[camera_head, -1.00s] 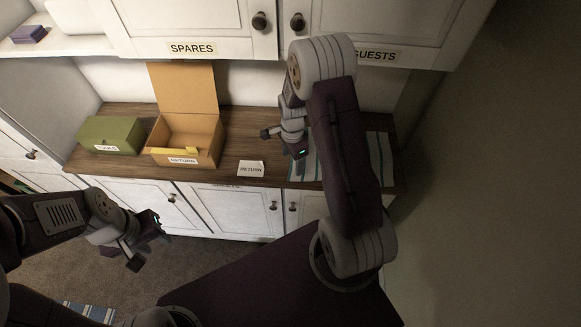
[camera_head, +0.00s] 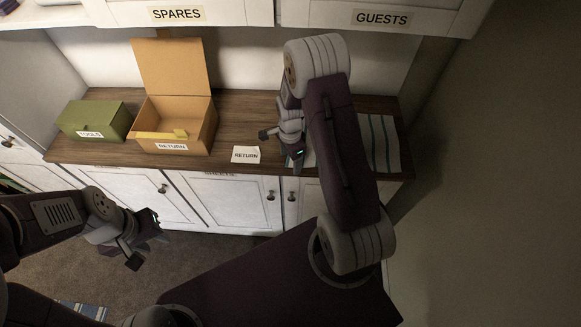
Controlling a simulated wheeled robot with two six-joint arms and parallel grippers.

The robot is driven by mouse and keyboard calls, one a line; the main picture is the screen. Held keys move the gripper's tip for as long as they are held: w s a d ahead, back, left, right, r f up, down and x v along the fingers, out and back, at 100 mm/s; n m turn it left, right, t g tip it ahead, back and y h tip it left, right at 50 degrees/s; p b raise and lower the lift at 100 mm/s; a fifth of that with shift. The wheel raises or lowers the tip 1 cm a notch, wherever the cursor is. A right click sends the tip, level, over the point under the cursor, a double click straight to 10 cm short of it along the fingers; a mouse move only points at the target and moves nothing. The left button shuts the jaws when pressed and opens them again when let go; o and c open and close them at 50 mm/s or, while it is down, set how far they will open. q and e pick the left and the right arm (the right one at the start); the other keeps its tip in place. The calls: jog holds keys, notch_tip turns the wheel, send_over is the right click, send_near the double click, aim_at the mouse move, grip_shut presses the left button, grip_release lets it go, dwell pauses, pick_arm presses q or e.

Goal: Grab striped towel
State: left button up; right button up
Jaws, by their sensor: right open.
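A white towel with green stripes (camera_head: 380,143) lies flat on the right end of the wooden counter. My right arm crosses in front of it and hides its middle; a small strip shows left of the arm. My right gripper (camera_head: 281,149) is open and empty, at the towel's left edge in the picture; I cannot tell its height above the counter. My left gripper (camera_head: 147,244) looks open and empty, in front of the lower cabinet doors. Another blue-and-white striped cloth (camera_head: 82,311) lies on the floor at lower left, partly hidden.
On the counter (camera_head: 225,125) stand a green TOOLS box (camera_head: 93,120) and an open cardboard RETURN box (camera_head: 172,125) with a yellow item on its edge. A RETURN card (camera_head: 245,155) lies near the front edge. Wall cabinets hang above; a wall closes the right side.

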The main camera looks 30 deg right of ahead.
jog(key=shift+s, duration=0.2)
jog(key=c, duration=0.3)
grip_shut()
